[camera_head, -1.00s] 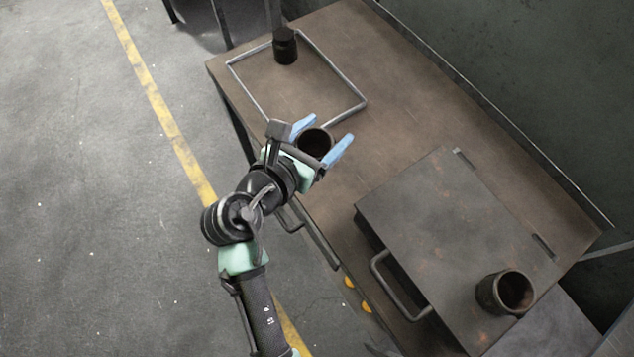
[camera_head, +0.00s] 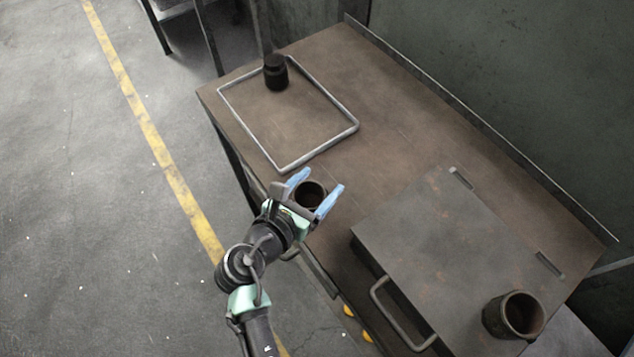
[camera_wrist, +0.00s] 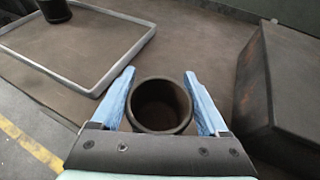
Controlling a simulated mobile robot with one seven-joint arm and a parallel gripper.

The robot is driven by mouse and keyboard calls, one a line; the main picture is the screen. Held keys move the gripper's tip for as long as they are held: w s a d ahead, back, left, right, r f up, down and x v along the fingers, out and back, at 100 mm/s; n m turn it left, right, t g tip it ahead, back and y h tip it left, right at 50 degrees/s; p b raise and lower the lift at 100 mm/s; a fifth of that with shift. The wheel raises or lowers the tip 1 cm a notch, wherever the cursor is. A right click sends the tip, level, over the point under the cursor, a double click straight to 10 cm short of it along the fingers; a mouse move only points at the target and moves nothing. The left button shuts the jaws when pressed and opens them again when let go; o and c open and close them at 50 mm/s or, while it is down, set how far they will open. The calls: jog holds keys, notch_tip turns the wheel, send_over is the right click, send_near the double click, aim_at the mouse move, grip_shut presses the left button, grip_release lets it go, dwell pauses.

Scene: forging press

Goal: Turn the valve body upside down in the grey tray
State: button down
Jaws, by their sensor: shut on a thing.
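The grey tray (camera_head: 322,146), a shallow tray with a light raised rim, lies on the far left of the brown table. A dark stepped cylinder (camera_head: 276,74) stands upright at its far side; the wrist view shows part of it at the upper left (camera_wrist: 55,10). My gripper (camera_head: 316,188) is shut on a dark hollow cylinder (camera_wrist: 161,104), one blue finger on each side. Its open mouth faces up. It is outside the tray, beside its near corner; whether it touches the table is unclear. I cannot tell which part is the valve body.
A dark metal box (camera_head: 440,245) with a front handle stands on the table at the right. Another hollow dark cylinder (camera_head: 513,315) sits on it, mouth up. The table (camera_head: 385,110) is clear between tray and box. A wall runs behind the table.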

grip_release()
jog(key=shift+f, duration=0.1)
jog(key=shift+s, duration=0.1)
jog(key=p+v, duration=0.1)
jog(key=v, duration=1.1)
jog(key=w+r+m+t+y, duration=0.1)
jog(key=w+r+m+t, duration=0.1)
jog(key=w+r+m, duration=0.45)
jog(key=w+r+m+t+y, duration=0.2)
jog(key=w+r+m, duration=0.15)
jog(key=r, duration=0.65)
jog(key=w+r+m+t+y, duration=0.1)
jog(key=w+r+m+t, duration=0.1)
jog(key=w+r+m, duration=0.5)
jog(key=s+d+r+m+t+y, duration=0.1)
jog(key=s+d+r+m+t, duration=0.1)
jog(key=r, duration=0.9)
jog(key=s+d+r+m+t+y, duration=0.1)
jog(key=s+r+m+t, duration=0.3)
jog(key=r, duration=0.7)
jog(key=s+d+r+m+t+y, duration=0.1)
jog(key=s+r+m+t, duration=0.3)
jog(key=r, duration=0.7)
jog(key=s+d+m, duration=0.1)
jog(key=s+m, duration=0.1)
jog(key=s, duration=0.2)
jog(key=shift+s+d+r+m, duration=0.4)
